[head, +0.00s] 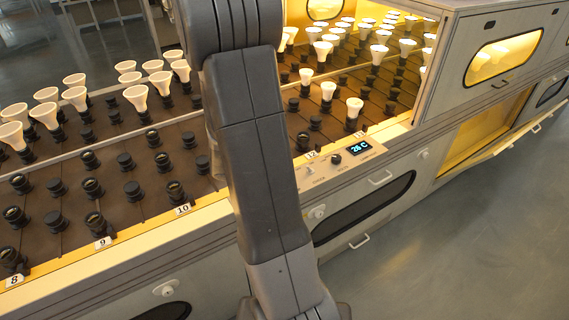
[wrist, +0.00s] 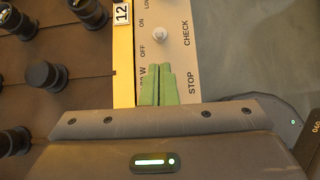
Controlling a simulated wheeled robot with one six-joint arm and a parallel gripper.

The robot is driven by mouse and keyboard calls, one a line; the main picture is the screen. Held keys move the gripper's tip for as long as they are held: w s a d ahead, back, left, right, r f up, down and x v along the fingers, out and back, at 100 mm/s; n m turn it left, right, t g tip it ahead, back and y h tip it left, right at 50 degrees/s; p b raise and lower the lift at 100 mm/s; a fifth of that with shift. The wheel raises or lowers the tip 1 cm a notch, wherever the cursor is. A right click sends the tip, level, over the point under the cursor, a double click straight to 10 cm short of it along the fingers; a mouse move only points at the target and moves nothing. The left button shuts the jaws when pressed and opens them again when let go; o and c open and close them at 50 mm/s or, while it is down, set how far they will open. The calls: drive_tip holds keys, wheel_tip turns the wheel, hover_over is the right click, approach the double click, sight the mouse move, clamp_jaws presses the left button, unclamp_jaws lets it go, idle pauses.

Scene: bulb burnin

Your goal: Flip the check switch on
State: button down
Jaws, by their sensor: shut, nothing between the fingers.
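The check switch (wrist: 159,34) is a small pale lever with a rounded tip, on the cream panel beside the CHECK label in the wrist view. Its tip lies between the ON and OFF marks; I cannot tell surely which way it is set. My gripper (wrist: 158,72) has green fingers, shut together and empty. Their tips point at the switch from the OFF side and appear a short gap away from it. In the head view the panel (head: 322,174) shows right of my arm, with a small switch (head: 310,170) on it; my gripper is hidden there.
The panel also carries a dark knob (head: 336,160) and a display (head: 359,148) reading 26 C. Racks of black sockets (head: 132,188) and white bulbs (head: 136,97) lie beside it. The floor (head: 440,250) at right is clear.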

sight(309, 169)
drive_tip(key=b+x, duration=0.1)
drive_tip(key=x, duration=0.6)
drive_tip(key=shift+w+d+f, duration=0.1)
drive_tip(key=shift+f, duration=0.1)
drive_tip(key=shift+r, duration=0.15)
drive_tip(key=shift+r+p, duration=0.15)
drive_tip(key=shift+p, duration=0.2)
drive_tip(key=shift+d+y, duration=0.1)
drive_tip(key=shift+y, duration=0.2)
drive_tip(key=shift+w+d+r+g+y+p, duration=0.2)
drive_tip(key=shift+g+y+p, duration=0.35)
drive_tip(key=shift+p, duration=1.8)
